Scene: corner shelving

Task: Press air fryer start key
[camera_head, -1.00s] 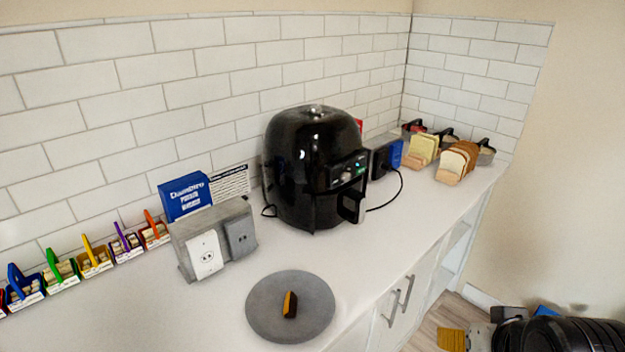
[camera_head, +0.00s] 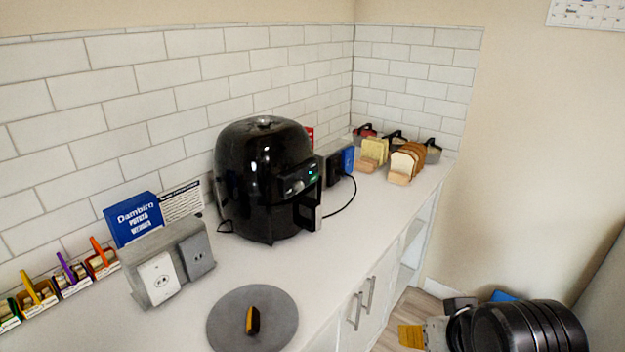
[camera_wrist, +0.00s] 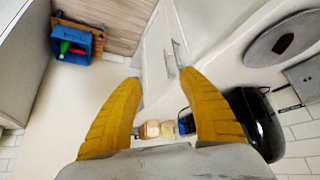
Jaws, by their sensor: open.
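The black air fryer (camera_head: 255,185) stands on the white counter, against the tiled wall. The separate keys are too small to tell apart. The drawer handle (camera_head: 308,208) sticks out below the panel. In the wrist view the air fryer (camera_wrist: 262,125) is at the right, partly behind a finger. My gripper (camera_wrist: 160,73) is open and empty, with two yellow fingers spread apart. In the head view one yellow finger (camera_head: 411,336) shows low at the right, beyond the counter's front edge and away from the air fryer.
A grey round plate (camera_head: 225,325) with a dark and orange piece lies in front of the air fryer. A grey outlet box (camera_head: 140,285) stands left of it. Bread slices in a holder (camera_head: 400,170) stand farther right. A black cable (camera_head: 347,203) lies on the counter.

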